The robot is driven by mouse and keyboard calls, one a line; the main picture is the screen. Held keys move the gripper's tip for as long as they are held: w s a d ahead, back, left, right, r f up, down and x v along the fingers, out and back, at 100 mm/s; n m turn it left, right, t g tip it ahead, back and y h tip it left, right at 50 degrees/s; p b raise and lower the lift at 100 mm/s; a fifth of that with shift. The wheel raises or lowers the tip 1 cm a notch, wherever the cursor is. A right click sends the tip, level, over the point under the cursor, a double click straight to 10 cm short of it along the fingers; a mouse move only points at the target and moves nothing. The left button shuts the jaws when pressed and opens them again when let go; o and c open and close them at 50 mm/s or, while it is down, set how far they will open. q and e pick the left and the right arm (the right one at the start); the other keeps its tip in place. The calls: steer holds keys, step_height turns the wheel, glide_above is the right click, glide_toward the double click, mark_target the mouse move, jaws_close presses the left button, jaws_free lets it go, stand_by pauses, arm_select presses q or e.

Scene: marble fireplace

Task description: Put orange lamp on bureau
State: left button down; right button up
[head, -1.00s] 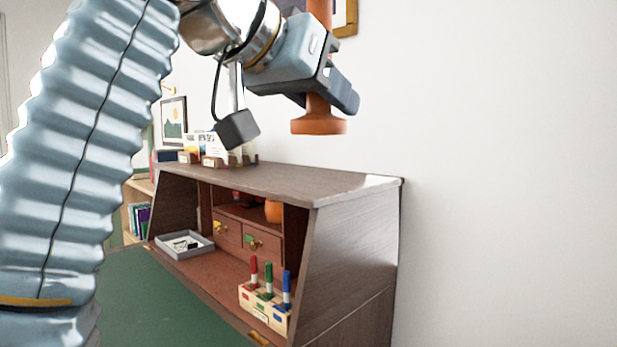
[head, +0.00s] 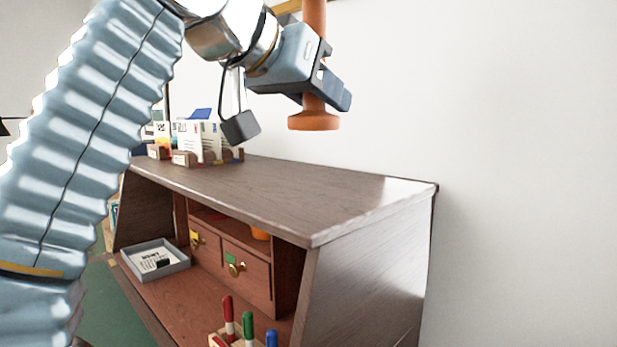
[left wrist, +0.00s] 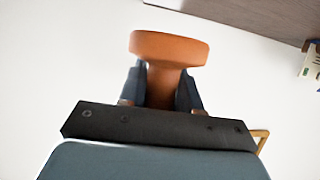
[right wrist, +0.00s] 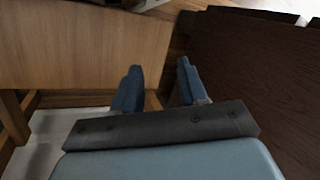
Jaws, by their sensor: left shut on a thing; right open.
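The orange lamp (head: 314,120) is upright in my left gripper (head: 325,90), its round base hanging below the fingers and its upper part cut off by the top of the head view. In the left wrist view the lamp's base (left wrist: 168,48) shows beyond the two shut fingers (left wrist: 160,88). The bureau (head: 300,190) is dark wood with a flat top. The lamp appears above the top's right part in the head view, apart from it. My right gripper (right wrist: 158,88) is open and empty, low beside wooden furniture, and is outside the head view.
Letter holders with envelopes (head: 197,142) stand at the left of the bureau top; its middle and right are clear. Inside are a grey tray (head: 157,258), small drawers (head: 246,275) and colored markers (head: 247,325). A white wall (head: 500,150) is behind.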

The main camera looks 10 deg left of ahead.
arm_select(q)
steer(key=w+a+f, duration=0.1)
steer(key=w+f, duration=0.1)
steer(key=w, duration=0.1)
steer(key=w+a+f, duration=0.1)
steer(key=w+f, duration=0.2)
steer(key=w+a+f, duration=0.1)
steer(key=w+f, duration=0.1)
steer(key=w, duration=0.1)
steer(key=shift+w+f, duration=0.1)
steer(key=shift+f, duration=0.1)
steer(key=shift+w+a+f, duration=0.1)
steer(key=shift+w+f, duration=0.1)
steer(key=shift+f, duration=0.6)
steer(key=shift+w+a+f, duration=0.1)
steer(key=shift+w+f, duration=0.05)
steer(key=shift+f, duration=1.05)
steer(key=shift+f, duration=0.25)
steer(key=c, duration=0.8)
jaws_free()
steer(key=shift+r, duration=0.1)
